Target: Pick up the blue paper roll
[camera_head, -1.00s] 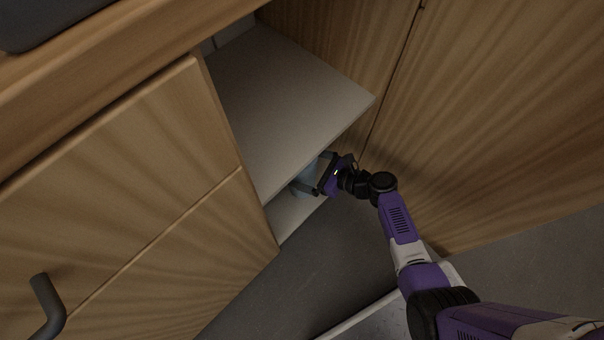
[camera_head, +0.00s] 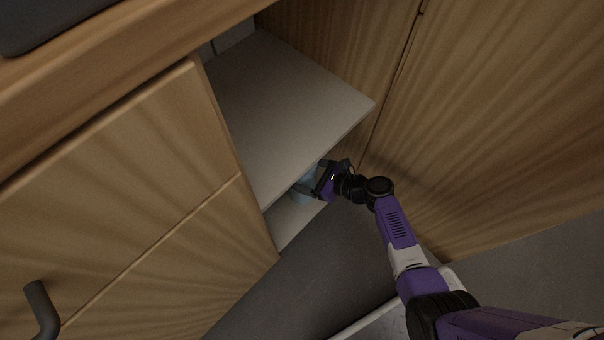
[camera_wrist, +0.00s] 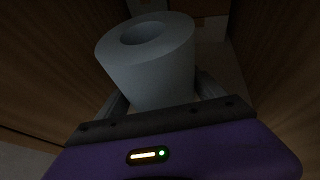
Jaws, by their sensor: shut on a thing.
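The blue paper roll (camera_wrist: 150,62) shows large in the wrist view, a pale blue-grey cylinder with a dark hole in its top end. It looks slightly tilted in that view. My gripper (camera_wrist: 158,98) is shut on it, with one finger on each side of the roll. In the head view my gripper (camera_head: 312,184) is at the lower opening of the cabinet, under the shelf. Only a small pale blue part of the roll (camera_head: 302,193) shows there; the shelf and gripper hide the rest. I cannot tell whether the roll touches the cabinet floor.
The light shelf board (camera_head: 285,110) lies just above my gripper. The cabinet floor (camera_head: 287,222) is below. A wooden panel (camera_head: 500,130) stands close on the right, and a wooden front with a dark handle (camera_head: 43,308) is on the left. Open floor lies in front.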

